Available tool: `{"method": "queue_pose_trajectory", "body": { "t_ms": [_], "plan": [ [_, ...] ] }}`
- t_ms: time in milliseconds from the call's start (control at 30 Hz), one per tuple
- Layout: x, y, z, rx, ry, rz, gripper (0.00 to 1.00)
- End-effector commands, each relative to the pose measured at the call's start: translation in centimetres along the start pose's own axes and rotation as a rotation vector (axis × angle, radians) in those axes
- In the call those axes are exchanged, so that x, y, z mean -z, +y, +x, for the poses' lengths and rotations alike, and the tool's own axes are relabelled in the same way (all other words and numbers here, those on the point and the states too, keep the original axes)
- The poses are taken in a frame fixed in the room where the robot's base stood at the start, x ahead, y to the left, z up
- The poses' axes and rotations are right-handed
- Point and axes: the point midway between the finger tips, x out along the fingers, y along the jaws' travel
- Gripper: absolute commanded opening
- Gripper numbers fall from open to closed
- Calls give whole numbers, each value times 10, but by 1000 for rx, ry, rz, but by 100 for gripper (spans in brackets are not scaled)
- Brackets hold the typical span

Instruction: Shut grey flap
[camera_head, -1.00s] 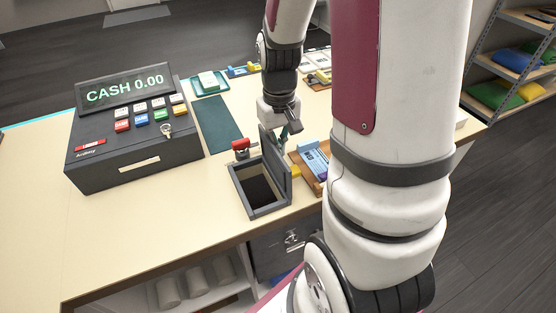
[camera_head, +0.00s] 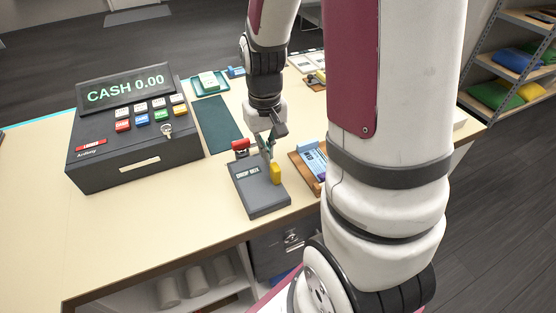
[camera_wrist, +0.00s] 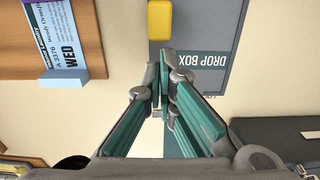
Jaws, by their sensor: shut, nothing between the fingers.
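The grey flap (camera_head: 259,190) lies flat over the drop box on the counter, covering its opening, with a "DROP BOX" label and a yellow handle (camera_head: 276,173) on top. In the wrist view the flap (camera_wrist: 212,85) shows at the top, with the yellow handle (camera_wrist: 160,20) beside the label. My gripper (camera_head: 267,150) is shut and empty, at the far edge of the flap. In the wrist view its fingertips (camera_wrist: 165,60) overlap the label end of the flap; I cannot tell whether they touch it.
A cash register (camera_head: 132,133) stands to the left. A red-handled stamp (camera_head: 240,146) is close behind the box. A wooden tray with a blue card holder (camera_head: 314,160) is to the right. The counter (camera_head: 190,215) in front and left is clear.

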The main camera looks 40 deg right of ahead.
Motion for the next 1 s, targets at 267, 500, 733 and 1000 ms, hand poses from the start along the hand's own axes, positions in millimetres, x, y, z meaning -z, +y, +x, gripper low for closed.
{"method": "queue_pose_trajectory", "body": {
  "t_ms": [267, 500, 733, 1000],
  "plan": [
    [-2, 3, -23, 0, 1, 0, 0],
    [-1, 5, -40, 0, 1, 0, 0],
    [-1, 7, -56, 0, 1, 0, 0],
    [-1, 10, -75, 0, 1, 0, 0]
  ]
}}
